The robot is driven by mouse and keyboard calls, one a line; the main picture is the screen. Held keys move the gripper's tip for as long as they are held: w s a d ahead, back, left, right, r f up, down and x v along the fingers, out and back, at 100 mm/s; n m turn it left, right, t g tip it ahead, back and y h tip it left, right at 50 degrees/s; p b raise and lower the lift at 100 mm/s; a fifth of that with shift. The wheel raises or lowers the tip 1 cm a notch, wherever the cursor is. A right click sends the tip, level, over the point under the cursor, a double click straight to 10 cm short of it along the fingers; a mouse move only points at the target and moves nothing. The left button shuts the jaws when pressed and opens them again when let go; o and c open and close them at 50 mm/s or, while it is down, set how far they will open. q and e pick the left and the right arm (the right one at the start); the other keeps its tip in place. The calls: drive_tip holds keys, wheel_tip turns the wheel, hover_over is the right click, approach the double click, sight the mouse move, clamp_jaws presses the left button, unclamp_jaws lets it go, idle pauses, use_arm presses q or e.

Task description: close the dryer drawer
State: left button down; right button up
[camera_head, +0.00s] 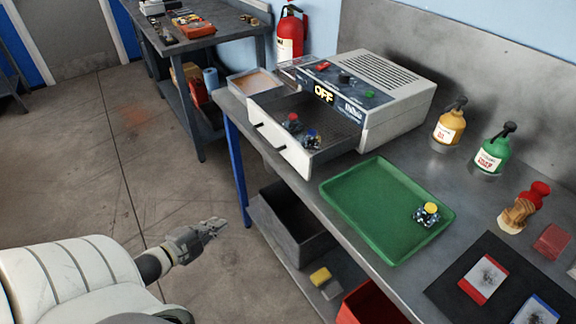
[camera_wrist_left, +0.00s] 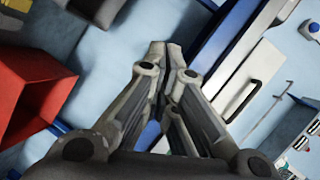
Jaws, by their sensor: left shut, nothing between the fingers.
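The dryer (camera_head: 400,95) is a grey box on the bench, with an "OFF" display on its sloped front panel. Its drawer (camera_head: 281,146) is pulled out toward the left, with a white front and a dark handle. Two small electrodes, one with a red top (camera_head: 293,122) and one blue (camera_head: 312,139), sit on the drawer's mesh floor. My left gripper (camera_head: 218,226) is shut and empty, left of the bench edge and apart from the drawer. In the left wrist view its fingers (camera_wrist_left: 165,52) meet. The right gripper is not in view.
A green tray (camera_head: 350,208) holding a yellow-topped electrode (camera_head: 427,213) lies right of the drawer. A yellow bottle (camera_head: 449,126) and a green bottle (camera_head: 493,152) stand behind it. A grey bin (camera_head: 290,225) is on the shelf below. Floor left of the bench is clear.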

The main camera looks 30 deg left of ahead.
use_arm(q)
drive_tip(key=w+d+r+m+t+h, duration=0.25)
drive_tip(key=d+r+m+h, duration=0.2)
drive_tip(key=r, duration=0.75)
drive_tip(key=m+h, duration=0.2)
drive_tip(key=m, duration=0.2)
approach(298, 162)
drive_tip(key=x, duration=0.5)
drive_tip(key=shift+w+d+r+p, duration=0.1)
drive_tip(key=shift+w+r+p, duration=0.15)
drive_tip(key=shift+w+p, duration=0.15)
drive_tip(key=shift+w+d+f, duration=0.15)
drive_tip(key=shift+w+d, duration=0.15)
drive_tip(key=shift+w, duration=0.35)
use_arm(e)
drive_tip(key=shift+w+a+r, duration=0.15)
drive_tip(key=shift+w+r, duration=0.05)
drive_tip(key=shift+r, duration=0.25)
